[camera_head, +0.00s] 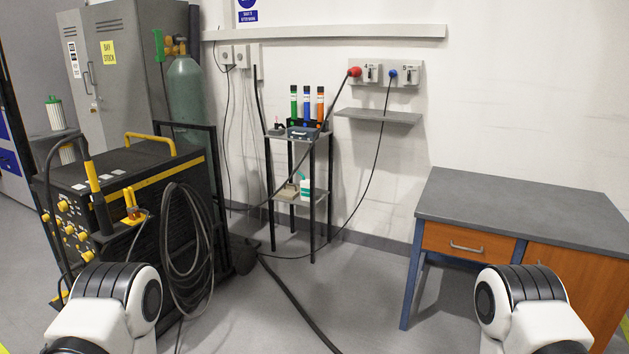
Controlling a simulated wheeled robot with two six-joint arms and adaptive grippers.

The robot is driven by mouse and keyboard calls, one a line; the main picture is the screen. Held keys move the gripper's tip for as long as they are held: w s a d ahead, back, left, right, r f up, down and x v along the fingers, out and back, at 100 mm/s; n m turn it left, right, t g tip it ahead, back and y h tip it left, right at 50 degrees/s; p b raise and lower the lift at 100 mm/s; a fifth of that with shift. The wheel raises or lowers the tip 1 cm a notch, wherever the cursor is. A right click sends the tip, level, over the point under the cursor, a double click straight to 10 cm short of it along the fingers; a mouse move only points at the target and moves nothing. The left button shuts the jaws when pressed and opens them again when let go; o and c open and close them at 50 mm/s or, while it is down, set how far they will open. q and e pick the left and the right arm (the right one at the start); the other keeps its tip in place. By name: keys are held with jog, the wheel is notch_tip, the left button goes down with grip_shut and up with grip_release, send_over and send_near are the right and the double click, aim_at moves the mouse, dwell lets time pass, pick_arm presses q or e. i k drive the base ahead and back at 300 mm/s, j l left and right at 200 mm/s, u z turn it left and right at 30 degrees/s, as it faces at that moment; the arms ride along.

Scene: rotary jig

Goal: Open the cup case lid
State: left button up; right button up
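No cup case can be made out for certain. A small dark box (302,131) sits on the top shelf of a narrow stand at the middle of the view. It is too small to tell whether it is the cup case or whether it has a lid. White and black links of my two arms show at the bottom left and bottom right. Neither of my grippers is in the picture.
A black and yellow machine cart (135,215) with coiled cable stands at left. The narrow stand (327,190) holds colored tubes and a white bottle. A grey-topped desk (525,215) stands at right. Cables cross the open floor between them.

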aim_at(308, 132)
jog(key=i, duration=0.95)
jog(key=i+z, duration=0.1)
jog(key=i, duration=0.85)
jog(key=i+j, duration=0.15)
jog(key=i, duration=0.75)
jog(key=i+j, duration=0.1)
jog(key=i, duration=0.85)
jog(key=z, duration=0.05)
